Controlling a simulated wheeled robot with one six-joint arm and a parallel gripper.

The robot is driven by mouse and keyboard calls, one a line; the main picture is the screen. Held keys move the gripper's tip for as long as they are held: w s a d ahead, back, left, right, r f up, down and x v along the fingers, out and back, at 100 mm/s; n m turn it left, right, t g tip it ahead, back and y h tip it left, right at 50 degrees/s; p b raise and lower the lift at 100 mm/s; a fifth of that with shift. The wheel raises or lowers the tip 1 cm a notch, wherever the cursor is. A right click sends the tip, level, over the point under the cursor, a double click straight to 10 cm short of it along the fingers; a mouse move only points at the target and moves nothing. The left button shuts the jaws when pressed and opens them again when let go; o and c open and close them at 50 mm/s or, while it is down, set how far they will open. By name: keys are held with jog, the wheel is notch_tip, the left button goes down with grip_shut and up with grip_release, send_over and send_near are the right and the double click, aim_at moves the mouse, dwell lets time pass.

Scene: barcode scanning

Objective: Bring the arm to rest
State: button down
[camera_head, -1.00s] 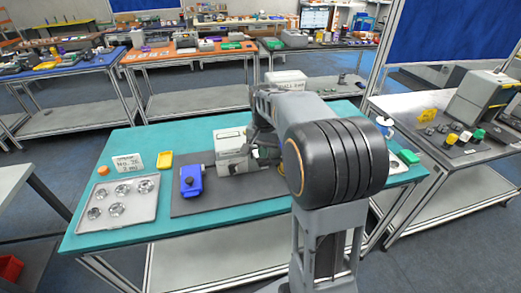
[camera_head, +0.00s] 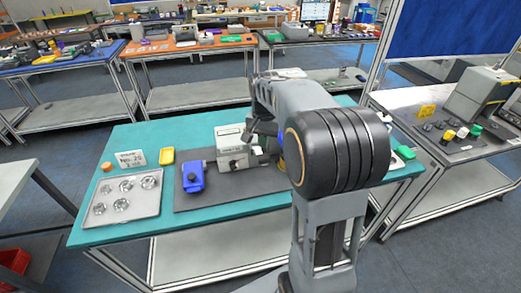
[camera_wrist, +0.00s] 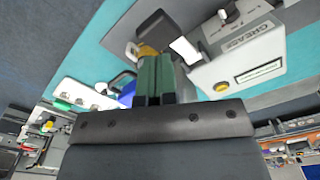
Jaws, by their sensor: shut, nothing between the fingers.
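My gripper (camera_wrist: 153,82) shows in the wrist view as two green fingers pressed together, with nothing between them. In the head view my arm stands folded over the right part of the teal table (camera_head: 136,136). Its large black joint hides part of the table, and the fingers are hard to make out there. A pale grey machine (camera_head: 233,133) stands behind and left of the arm. In the wrist view a grey machine with a GREASE label (camera_wrist: 244,62) is right of the fingers, and they appear apart from it.
A blue device (camera_head: 192,178) lies on the dark mat (camera_head: 208,201). A side table with a machine (camera_head: 480,97) is at the right.

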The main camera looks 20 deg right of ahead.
jog(key=shift+r+p, duration=0.35)
jog(key=shift+r, duration=0.45)
jog(key=shift+f, duration=0.1)
jog(key=shift+w+f+n, duration=0.1)
jog(key=shift+f+n, duration=0.15)
jog(key=shift+n, duration=0.15)
jog(key=s+a+n+t, duration=0.2)
jog(key=s+a+n, duration=0.1)
jog(key=s, duration=0.5)
jog(key=s+a+n+t+b, duration=0.1)
jog(key=s+a+n+t, duration=0.1)
jog(key=s+a+n, duration=0.2)
jog(key=shift+s+a+t, duration=0.4)
jog(key=shift+s+a, duration=0.85)
jog(key=shift+s, duration=1.05)
jog(key=c, duration=1.8)
grip_release()
jog(key=shift+c, duration=0.2)
